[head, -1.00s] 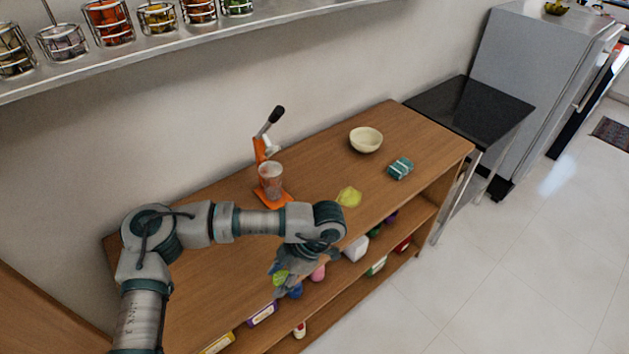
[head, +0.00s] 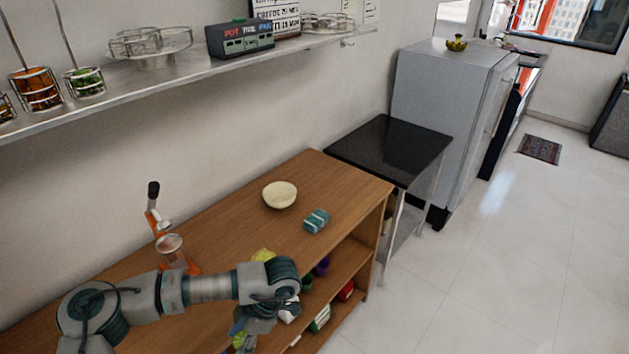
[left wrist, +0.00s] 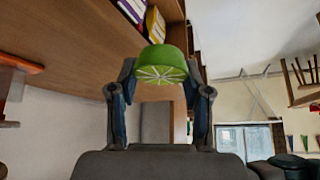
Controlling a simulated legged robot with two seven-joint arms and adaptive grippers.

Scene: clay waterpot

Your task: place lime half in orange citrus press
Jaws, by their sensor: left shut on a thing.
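The orange citrus press (head: 161,228) stands on the wooden shelf unit's top, with its dark-tipped lever raised and a clear cup (head: 170,244) at its front. Part of its orange base (left wrist: 20,64) shows at the left edge of the left wrist view. My left gripper (left wrist: 158,90) is shut on the lime half (left wrist: 162,64), whose pale cut face is turned towards the wrist camera. In the head view, the left gripper (head: 248,332) points downward near the unit's front edge, right of and apart from the press, and its lower end is cut off. My right gripper is not in view.
A cream bowl (head: 279,195) and a teal sponge-like block (head: 317,221) sit on the wooden top (head: 240,223). A yellow item (head: 264,255) lies partly behind my left arm. A metal wall shelf (head: 200,66) with wire-framed jars runs above. A black side table (head: 392,145) stands right.

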